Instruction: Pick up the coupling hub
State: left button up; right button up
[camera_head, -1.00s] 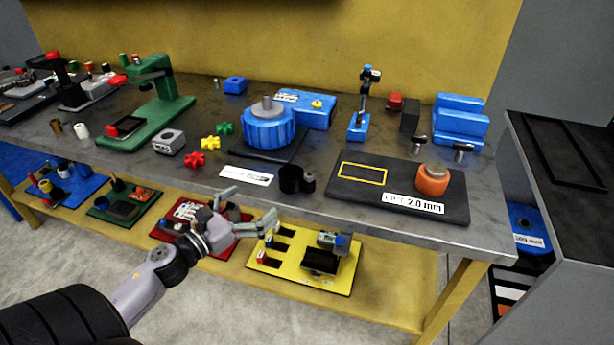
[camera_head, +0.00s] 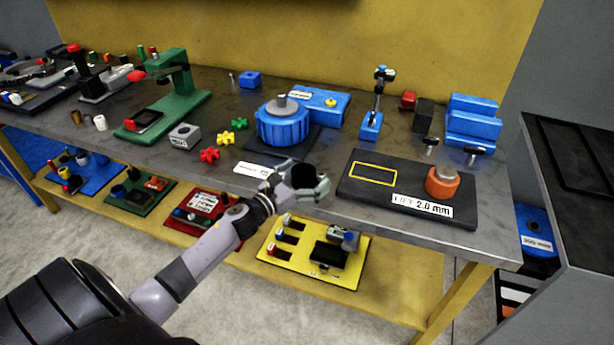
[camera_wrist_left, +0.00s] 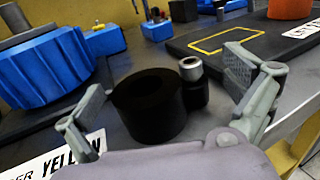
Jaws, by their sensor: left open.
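The coupling hub appears to be the black hollow cylinder (camera_wrist_left: 150,108) on the grey bench. In the head view the black part (camera_head: 302,172) is partly hidden by my left gripper (camera_head: 303,180). In the left wrist view my left gripper (camera_wrist_left: 170,88) is open, with one finger on each side of the hub and gaps beside it. A smaller black cylinder with a silver top (camera_wrist_left: 191,69) stands close against the hub's right side, also between the fingers; I cannot tell if they are joined. My right gripper is not in view.
A white label (camera_head: 257,169) lies left of the hub. The blue ribbed positioner (camera_head: 283,126) stands behind it, the black plate (camera_head: 362,192) with an orange part (camera_head: 442,182) to the right. Red, yellow and green star pieces (camera_head: 225,138) lie left. The bench's front edge is close.

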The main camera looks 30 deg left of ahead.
pick_arm(q)
jog(key=shift+w, duration=0.35)
jog(key=shift+s, duration=0.1)
jog(key=shift+c, duration=0.2)
jog(key=c, duration=1.7)
jog(key=shift+r, duration=0.1)
jog(key=shift+c, duration=0.3)
